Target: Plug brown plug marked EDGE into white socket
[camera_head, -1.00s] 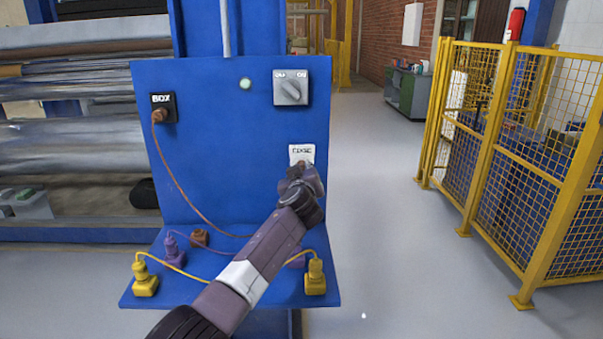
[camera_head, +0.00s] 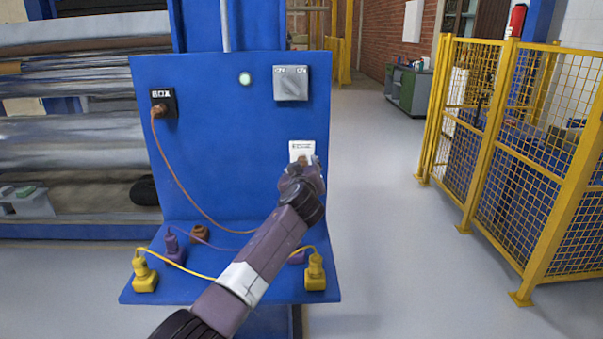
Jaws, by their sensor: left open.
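The white socket (camera_head: 302,148) marked EDGE is on the right side of the upright blue panel. My left gripper (camera_head: 303,168) is directly in front of it, open, covering its lower part. A small brown bit (camera_head: 303,159) shows between the fingers against the socket; it looks like the brown plug, mostly hidden. How deep it sits cannot be told. A brown cord (camera_head: 182,188) runs from a brown plug in the black BOX socket (camera_head: 163,104) down to the shelf and behind my arm. My right gripper is not in view.
The blue shelf (camera_head: 135,295) holds yellow plugs (camera_head: 145,272) (camera_head: 315,273), a purple plug (camera_head: 174,246) and a brown piece (camera_head: 199,233). A grey switch (camera_head: 291,84) and a round lamp (camera_head: 245,79) sit above. A yellow fence (camera_head: 505,150) stands right, with clear floor between.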

